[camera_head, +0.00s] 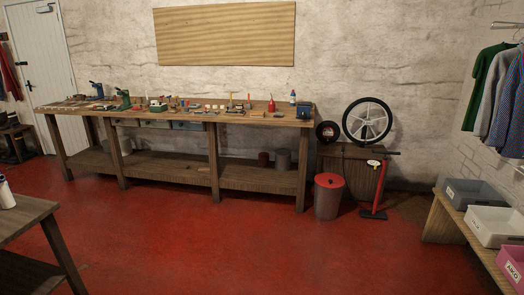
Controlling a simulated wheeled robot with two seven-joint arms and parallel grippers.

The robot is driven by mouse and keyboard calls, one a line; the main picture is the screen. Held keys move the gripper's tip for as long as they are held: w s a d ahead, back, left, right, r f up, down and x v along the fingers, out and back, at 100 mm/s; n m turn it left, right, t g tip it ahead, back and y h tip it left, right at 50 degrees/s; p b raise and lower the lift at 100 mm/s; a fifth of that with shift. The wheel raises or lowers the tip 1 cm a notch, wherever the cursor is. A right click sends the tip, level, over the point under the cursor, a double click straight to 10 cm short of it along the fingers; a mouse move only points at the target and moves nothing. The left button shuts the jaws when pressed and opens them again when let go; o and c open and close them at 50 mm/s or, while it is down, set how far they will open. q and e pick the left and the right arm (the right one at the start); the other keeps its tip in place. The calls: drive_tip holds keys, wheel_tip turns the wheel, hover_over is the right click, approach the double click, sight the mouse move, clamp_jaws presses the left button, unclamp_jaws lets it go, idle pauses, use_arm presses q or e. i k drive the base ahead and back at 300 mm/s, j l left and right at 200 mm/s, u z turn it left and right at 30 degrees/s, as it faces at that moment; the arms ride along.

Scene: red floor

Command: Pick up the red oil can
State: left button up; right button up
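A small red can with a thin upright spout, which looks like the red oil can (271,105), stands on the long wooden workbench (260,117), right of the middle of the bench top. It is far from me, across the red floor. A small bottle with a blue top (293,98) stands a little to its right. Neither of my grippers shows in the head view.
The red floor (210,240) before the bench is clear. A wooden table (30,212) stands at the near left. Right of the bench are a lidded bin (328,200), a red floor pump (379,190) and a wheel (367,121). A low bench with boxes (437,222) stands at the right.

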sight(272, 105)
drive_tip(key=i+u, duration=0.3)
drive_tip(key=i, duration=1.9)
drive_tip(key=i+j+z, duration=0.3)
drive_tip(key=i, duration=0.25)
drive_tip(key=i+j+z, duration=0.35)
drive_tip(key=i, duration=0.2)
drive_tip(key=l, duration=0.1)
